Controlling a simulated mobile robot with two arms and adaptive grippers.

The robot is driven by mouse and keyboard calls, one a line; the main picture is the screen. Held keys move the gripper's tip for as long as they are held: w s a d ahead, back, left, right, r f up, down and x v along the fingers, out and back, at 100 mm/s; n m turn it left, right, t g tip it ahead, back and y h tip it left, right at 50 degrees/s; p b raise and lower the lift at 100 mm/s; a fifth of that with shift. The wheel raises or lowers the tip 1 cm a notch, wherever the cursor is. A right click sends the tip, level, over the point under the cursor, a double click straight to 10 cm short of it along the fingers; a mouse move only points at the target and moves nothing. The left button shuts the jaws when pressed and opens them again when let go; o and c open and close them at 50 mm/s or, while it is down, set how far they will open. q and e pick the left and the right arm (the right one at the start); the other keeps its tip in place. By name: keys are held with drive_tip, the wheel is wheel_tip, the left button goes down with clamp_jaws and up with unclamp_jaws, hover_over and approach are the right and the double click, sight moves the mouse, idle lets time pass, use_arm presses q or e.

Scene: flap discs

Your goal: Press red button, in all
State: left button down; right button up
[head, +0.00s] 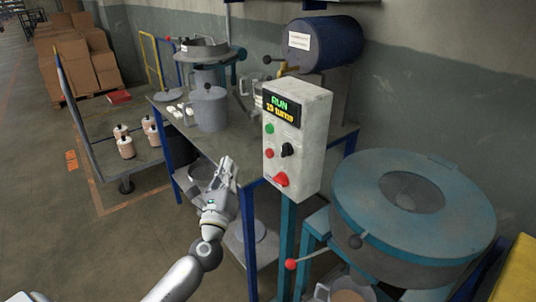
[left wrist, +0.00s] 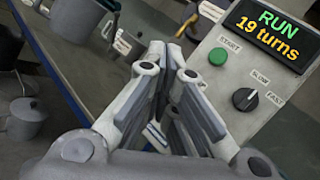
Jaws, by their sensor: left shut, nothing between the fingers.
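The grey control box (head: 297,130) stands on a blue post and has a small red button (head: 269,153) on its front. A green button (head: 269,129) sits above it, and a black knob (head: 288,150) is to its right. A larger red control (head: 281,180) is lower down. The display (head: 281,108) reads RUN, 19 turns. My left gripper (head: 227,165) is shut and empty, left of the box and apart from it. In the left wrist view, its fingers (left wrist: 167,55) are left of the green START button (left wrist: 217,56); the red button is not visible there. My right gripper is out of view.
A workbench (head: 239,150) with a grey jug (head: 208,108) stands behind my left gripper. A large round blue-grey machine (head: 440,205) is right of the box, with a red-tipped lever (head: 291,264). A cart (head: 96,160) with bottles stands left. Floor at the lower left is clear.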

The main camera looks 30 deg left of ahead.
sight(269, 153)
use_arm(q)
drive_tip(key=w+d, duration=0.3)
drive_tip(key=w, duration=0.5)
drive_tip(key=shift+d+b, duration=0.2)
drive_tip(key=shift+b, duration=0.1)
idle(1.0)
drive_tip(key=shift+w, duration=0.1)
drive_tip(key=shift+w+d, duration=0.15)
drive_tip(key=shift+w, duration=0.15)
drive_tip(key=shift+w+d, duration=0.15)
drive_tip(key=shift+w, duration=0.25)
idle(0.8)
drive_tip(key=shift+s, duration=0.15)
drive_tip(key=shift+s+a, duration=0.3)
drive_tip(key=shift+s, duration=0.35)
